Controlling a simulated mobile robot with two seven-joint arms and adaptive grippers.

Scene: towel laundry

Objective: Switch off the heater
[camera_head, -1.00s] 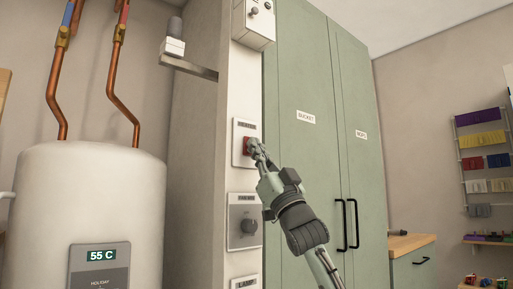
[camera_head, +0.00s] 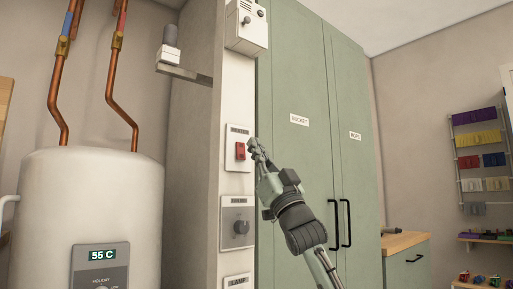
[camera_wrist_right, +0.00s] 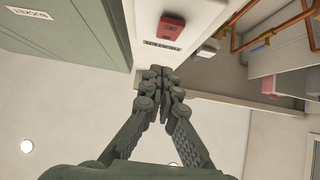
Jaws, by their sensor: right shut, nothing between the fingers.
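The heater switch is a red rocker (camera_head: 240,151) on a white plate labelled HEATER, set on the narrow white wall panel. It also shows in the right wrist view (camera_wrist_right: 172,26), beyond the fingertips. I cannot tell which way the rocker is tipped. My right gripper (camera_head: 253,147) is shut and empty. Its fingertips are just right of the rocker in the head view, with a gap showing between them. In the right wrist view the closed fingers (camera_wrist_right: 160,73) point toward the plate, apart from the switch. My left gripper is not in view.
Below the switch is a plate with a dark round knob (camera_head: 240,228); a grey-white box (camera_head: 247,28) is above. A white tank (camera_head: 90,205) with a 55 C display (camera_head: 102,254) stands left. Green cabinet doors (camera_head: 300,170) with black handles are behind my right arm.

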